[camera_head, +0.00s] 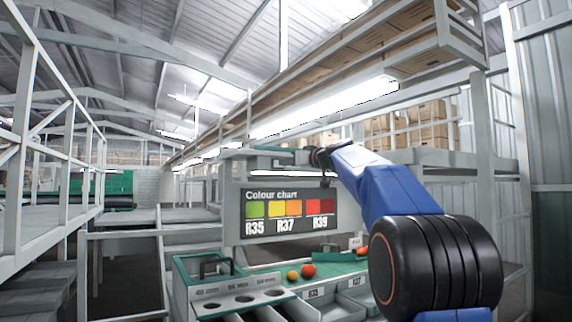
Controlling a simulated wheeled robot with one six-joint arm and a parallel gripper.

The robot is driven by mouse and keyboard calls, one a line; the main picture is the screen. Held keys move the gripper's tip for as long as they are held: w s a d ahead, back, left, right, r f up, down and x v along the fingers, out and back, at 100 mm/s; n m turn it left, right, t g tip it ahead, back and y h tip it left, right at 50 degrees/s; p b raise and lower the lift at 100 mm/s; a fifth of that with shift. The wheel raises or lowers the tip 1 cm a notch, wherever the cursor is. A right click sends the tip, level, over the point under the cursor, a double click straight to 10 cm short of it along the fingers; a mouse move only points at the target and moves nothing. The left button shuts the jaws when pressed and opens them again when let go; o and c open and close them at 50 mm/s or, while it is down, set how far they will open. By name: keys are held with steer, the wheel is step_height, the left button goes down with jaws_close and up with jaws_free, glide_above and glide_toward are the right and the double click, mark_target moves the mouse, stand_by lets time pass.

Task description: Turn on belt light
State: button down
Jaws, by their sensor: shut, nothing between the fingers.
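A long strip light (325,108) hangs above the belt and looks bright white; I cannot tell whether it is lit or just a pale fitting. My blue arm reaches up and left from the lower right. My gripper (316,158) is small and dark at its far end, in front of the frame above the colour chart (287,213) and below the strip light. It is shut and holds nothing. A thin dark line hangs just below it; I cannot tell whether it is a cord or part of my arm. No switch can be made out clearly.
A green-topped sorting bench (262,268) stands below the chart, with a red tomato (308,271) and an orange one (292,275) on it. A grey panel with round holes (240,301) is at its front. Cardboard boxes (430,122) fill the shelf at right. Railings (62,130) line the left.

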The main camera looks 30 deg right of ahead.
steer(key=s+a, duration=0.1)
steer(key=s, duration=0.6)
steer(key=shift+s, duration=0.4)
steer(key=shift+a, duration=0.1)
